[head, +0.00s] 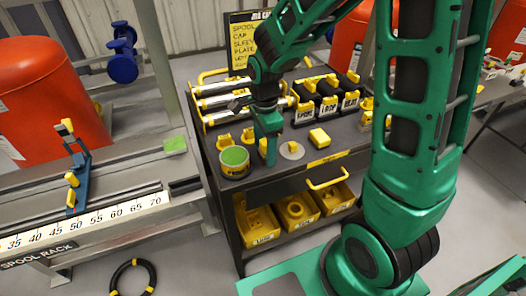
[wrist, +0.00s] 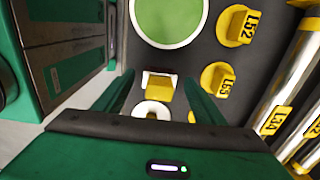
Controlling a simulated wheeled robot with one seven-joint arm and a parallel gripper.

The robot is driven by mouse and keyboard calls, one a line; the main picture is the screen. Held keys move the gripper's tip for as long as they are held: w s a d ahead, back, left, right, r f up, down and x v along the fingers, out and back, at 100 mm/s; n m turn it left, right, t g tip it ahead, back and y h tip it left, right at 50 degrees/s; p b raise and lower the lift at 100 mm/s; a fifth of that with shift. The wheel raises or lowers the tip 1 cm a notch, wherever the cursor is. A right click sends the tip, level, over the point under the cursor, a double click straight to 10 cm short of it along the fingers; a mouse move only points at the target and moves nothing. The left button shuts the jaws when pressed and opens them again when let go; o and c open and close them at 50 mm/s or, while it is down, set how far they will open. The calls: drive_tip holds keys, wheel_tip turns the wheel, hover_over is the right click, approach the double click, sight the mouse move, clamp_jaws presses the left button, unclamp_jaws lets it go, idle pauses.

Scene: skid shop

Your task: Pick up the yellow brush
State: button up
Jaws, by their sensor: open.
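My gripper (head: 268,150) is open and points down over the cart top. In the wrist view, between and beyond the open fingers (wrist: 158,100), is a small yellow block with pale edges, which looks like the yellow brush (wrist: 158,84). It stands on the dark cart top, just below the green-topped can in that picture. I cannot tell whether the fingers reach down to its level. In the head view my gripper hides most of that spot. Another yellow block (head: 319,137) lies to the right of my gripper.
A pale disc (head: 292,150) lies close on the right. Yellow caps marked L52 (wrist: 236,25) and L55 (wrist: 218,79) stand nearby, with silver tubes (head: 225,88) behind. Yellow bins (head: 297,211) sit below.

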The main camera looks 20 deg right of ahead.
sight(263, 142)
drive_tip(key=c, duration=1.3)
drive_tip(key=shift+o, duration=0.2)
drive_tip(key=shift+r, duration=0.15)
drive_tip(key=shift+r, duration=0.25)
wheel_tip(263, 142, up, 4)
drive_tip(key=shift+a+f, duration=0.1)
drive_tip(key=shift+a, duration=0.05)
drive_tip(key=s+a+r, duration=0.6)
drive_tip(key=a, duration=0.3)
drive_tip(key=shift+a+r, duration=0.2)
drive_tip(key=shift+a, duration=0.15)
drive_tip(key=shift+o, duration=1.2)
